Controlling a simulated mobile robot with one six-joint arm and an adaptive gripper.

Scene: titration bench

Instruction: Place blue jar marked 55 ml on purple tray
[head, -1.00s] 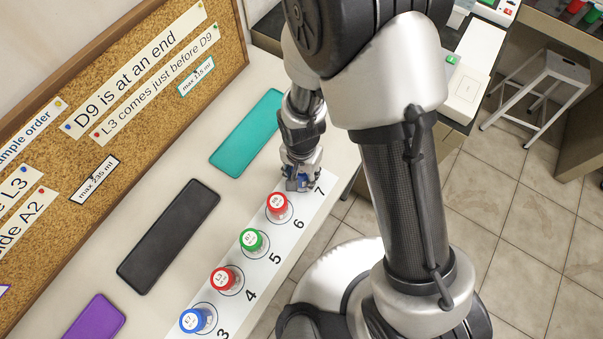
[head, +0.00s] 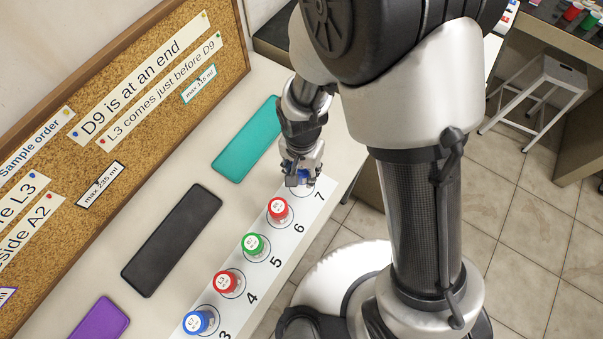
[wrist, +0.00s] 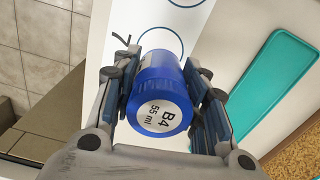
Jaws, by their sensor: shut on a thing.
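The blue jar (wrist: 160,75) has a white lid label reading "B4 55 ml" in the wrist view. My gripper (wrist: 165,95) is shut on it, with one finger pad at each side. In the head view my gripper (head: 298,178) is over the far end of the numbered strip, by position 7, and the jar is mostly hidden there. The purple tray (head: 99,318) lies at the lower left of the head view, partly cut off by the frame edge. Its visible part is bare.
The white numbered strip (head: 300,232) holds a red jar (head: 278,209), a green jar (head: 254,244), another red jar (head: 228,281) and a blue jar (head: 198,321). A black tray (head: 172,240) and a teal tray (head: 246,140) lie empty before the corkboard (head: 170,60).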

